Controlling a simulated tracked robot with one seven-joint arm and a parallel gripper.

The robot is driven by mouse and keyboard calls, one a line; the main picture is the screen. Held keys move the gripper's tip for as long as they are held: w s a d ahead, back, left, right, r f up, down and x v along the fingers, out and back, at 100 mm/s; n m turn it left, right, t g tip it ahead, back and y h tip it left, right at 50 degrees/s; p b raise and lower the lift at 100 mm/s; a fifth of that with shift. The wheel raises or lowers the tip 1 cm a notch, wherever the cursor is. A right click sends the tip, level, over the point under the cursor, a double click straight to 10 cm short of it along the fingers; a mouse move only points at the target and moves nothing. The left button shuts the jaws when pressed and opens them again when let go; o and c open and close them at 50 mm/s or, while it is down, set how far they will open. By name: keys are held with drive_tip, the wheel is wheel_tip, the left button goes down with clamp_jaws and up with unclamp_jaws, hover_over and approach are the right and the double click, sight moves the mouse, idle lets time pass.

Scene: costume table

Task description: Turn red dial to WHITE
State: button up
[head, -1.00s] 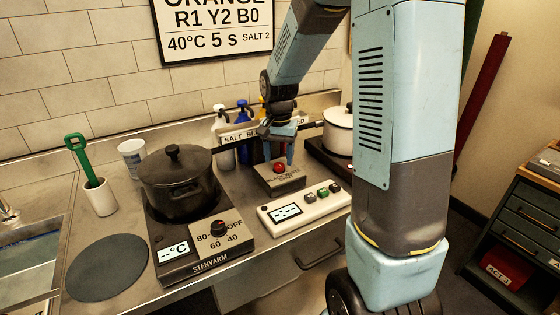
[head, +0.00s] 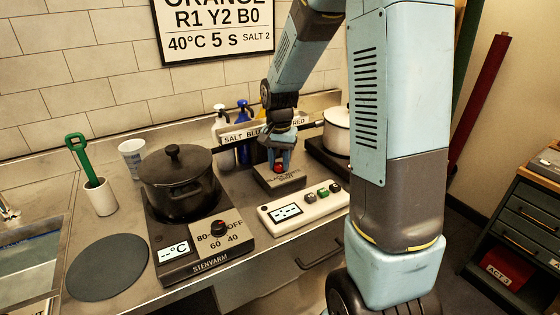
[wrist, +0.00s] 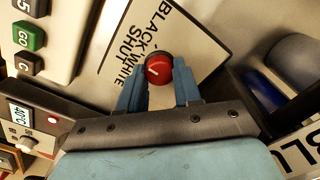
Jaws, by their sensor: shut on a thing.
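The red dial (head: 279,168) sits on a small grey box (head: 282,183) on the counter. I cannot tell which word the mark lines up with. My gripper (head: 280,161) reaches down from above, its blue fingers on either side of the dial. In the wrist view the gripper (wrist: 159,76) is shut on the dial.
A white panel with buttons and a display (head: 304,208) stands just in front of the box. A hotplate (head: 187,262) with a black pot (head: 180,181) is at left. Spray bottles (head: 243,116) and a SALT BLUE RED sign (head: 241,134) stand behind. A white pot (head: 337,131) is at right.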

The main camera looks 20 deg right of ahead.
drive_tip(key=shift+c, duration=0.6)
drive_tip(key=shift+d, duration=0.15)
drive_tip(key=shift+c, duration=0.5)
drive_tip(key=shift+n, duration=1.4)
drive_tip(key=n, duration=0.6)
drive_tip(key=shift+w, duration=0.1)
drive_tip(key=o, duration=1)
drive_tip(key=shift+o, duration=0.2)
